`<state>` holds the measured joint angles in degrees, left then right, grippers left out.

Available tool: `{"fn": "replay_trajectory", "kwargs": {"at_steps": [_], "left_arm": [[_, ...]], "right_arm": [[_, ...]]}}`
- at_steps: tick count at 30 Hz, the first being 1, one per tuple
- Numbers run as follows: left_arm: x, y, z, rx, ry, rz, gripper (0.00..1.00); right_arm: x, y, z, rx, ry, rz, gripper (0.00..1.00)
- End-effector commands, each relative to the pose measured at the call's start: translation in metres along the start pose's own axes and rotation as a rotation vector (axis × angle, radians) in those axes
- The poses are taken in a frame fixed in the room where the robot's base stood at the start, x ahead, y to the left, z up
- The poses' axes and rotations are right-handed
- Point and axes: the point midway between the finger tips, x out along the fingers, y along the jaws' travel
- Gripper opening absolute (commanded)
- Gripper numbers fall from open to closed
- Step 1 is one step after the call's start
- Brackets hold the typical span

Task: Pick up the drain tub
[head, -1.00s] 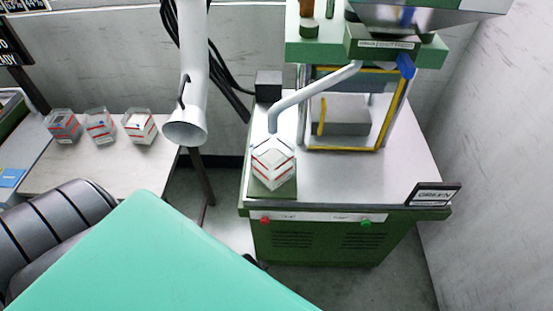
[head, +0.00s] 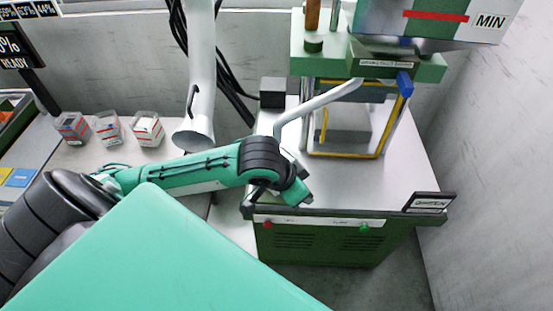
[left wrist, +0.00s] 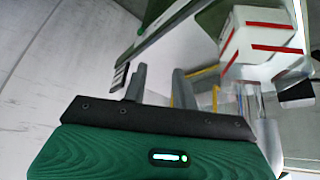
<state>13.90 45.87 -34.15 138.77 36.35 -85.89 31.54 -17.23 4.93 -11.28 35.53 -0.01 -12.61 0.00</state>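The drain tub (left wrist: 262,42) is white with red stripes and shows at the upper right of the left wrist view. In the head view it is hidden behind my left arm, in front of the press. My left gripper (left wrist: 158,84) shows in the left wrist view with its two dark fingers apart and nothing between them. The tub lies off to the right of the fingers, not between them. In the head view the end of my left arm reaches over the front left corner of the green press cabinet. My right gripper is not in view.
A bent grey pipe (head: 318,106) comes down from the press towards the hidden tub spot. A white duct (head: 200,80) hangs to its left. Three striped tubs (head: 109,128) stand on the left table. A sign (head: 430,202) sits at the cabinet's front right corner.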

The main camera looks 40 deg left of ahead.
Motion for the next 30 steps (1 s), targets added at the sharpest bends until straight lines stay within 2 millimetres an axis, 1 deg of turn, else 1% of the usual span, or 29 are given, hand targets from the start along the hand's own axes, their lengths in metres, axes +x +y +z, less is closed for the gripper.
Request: {"fn": "replay_trajectory", "kwargs": {"at_steps": [1, 3, 9, 12, 15, 17, 20, 27, 30], "left_arm": [[-0.007, -0.013, -0.006, 0.001, -0.009, -0.022, 0.28], [-0.016, -0.027, -0.01, -0.016, -0.031, -0.041, 0.28], [-0.042, -0.065, -0.014, -0.103, -0.089, -0.1, 0.28], [-0.051, -0.078, -0.014, -0.144, -0.106, -0.122, 0.28], [-0.058, -0.086, -0.014, -0.172, -0.117, -0.134, 0.28], [-0.058, -0.088, -0.013, -0.182, -0.121, -0.137, 0.28], [-0.048, -0.091, -0.012, -0.189, -0.125, -0.137, 0.28], [-0.002, -0.097, -0.005, -0.188, -0.126, -0.138, 0.28], [0.013, -0.099, -0.004, -0.188, -0.125, -0.137, 0.28]], "right_arm": [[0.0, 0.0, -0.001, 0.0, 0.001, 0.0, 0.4], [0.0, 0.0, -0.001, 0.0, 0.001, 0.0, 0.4], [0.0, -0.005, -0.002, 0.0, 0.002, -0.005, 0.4], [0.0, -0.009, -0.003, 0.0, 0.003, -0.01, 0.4], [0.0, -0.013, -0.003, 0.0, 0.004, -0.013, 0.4], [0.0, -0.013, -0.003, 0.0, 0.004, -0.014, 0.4], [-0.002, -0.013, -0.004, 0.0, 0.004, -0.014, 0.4], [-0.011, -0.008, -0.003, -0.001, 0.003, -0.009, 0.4], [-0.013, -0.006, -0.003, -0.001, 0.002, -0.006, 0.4]]}}
